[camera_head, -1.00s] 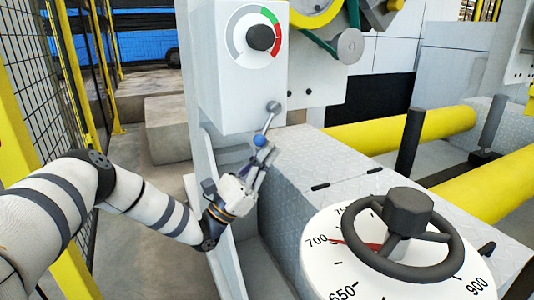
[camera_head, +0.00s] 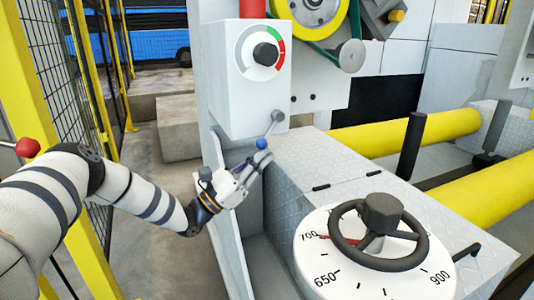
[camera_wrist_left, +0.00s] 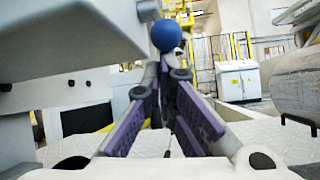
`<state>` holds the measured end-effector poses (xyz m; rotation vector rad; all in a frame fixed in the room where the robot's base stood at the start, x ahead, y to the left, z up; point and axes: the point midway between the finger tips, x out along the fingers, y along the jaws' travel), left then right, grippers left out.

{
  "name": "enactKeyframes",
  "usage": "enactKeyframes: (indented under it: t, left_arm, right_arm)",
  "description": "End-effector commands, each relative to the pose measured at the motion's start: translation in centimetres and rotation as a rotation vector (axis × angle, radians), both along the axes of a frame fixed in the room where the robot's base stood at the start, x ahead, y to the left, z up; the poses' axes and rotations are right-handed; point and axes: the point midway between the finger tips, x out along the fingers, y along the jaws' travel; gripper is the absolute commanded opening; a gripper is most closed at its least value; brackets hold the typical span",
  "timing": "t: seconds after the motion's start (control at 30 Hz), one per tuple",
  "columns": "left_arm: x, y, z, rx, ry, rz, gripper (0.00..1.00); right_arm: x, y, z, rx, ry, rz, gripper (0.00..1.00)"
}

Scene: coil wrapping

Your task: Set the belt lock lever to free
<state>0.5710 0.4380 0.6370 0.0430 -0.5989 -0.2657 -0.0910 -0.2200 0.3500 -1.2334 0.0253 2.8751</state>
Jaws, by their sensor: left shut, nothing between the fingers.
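The lever is a short grey arm (camera_head: 270,129) with a blue ball (camera_head: 261,144) at its end. It hangs from the lower front of a white box (camera_head: 240,108), tilted down to the left. I see no readable marking for its positions. My left gripper (camera_head: 264,158) is just below the blue ball, fingers shut and empty. In the left wrist view the purple-padded fingers (camera_wrist_left: 170,70) come together near the tips. The blue ball (camera_wrist_left: 166,36) shows just past them; whether they touch it I cannot tell. My right gripper is not in view.
The white box carries a black knob (camera_head: 265,54) on a green and red scale. A dial with a black handwheel (camera_head: 378,236) stands at the front right. Yellow rollers (camera_head: 410,132) lie behind. A red ball knob (camera_head: 27,147) and a fence (camera_head: 52,80) are at the left.

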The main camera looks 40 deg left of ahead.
Motion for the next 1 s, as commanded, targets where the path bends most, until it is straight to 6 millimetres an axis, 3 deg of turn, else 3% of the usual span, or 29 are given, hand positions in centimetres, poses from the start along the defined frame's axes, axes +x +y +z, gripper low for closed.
enactKeyframes:
  t: [0.03,0.5,0.77,1.0]
  left_arm:
    - [-0.4,0.5,1.3,0.012,0.02,0.003,0.0]
    - [-2.9,2.1,4.4,0.171,0.403,0.002,0.0]
    - [-3.7,2.4,5.1,0.236,0.564,0.002,0.0]
    - [-4.1,2.5,5.4,0.235,0.566,0.0,0.0]
  right_arm:
    - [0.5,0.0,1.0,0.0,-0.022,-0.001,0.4]
    - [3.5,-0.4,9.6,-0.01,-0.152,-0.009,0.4]
    - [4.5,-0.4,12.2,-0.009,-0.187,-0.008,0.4]
    - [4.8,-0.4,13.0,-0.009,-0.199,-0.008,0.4]
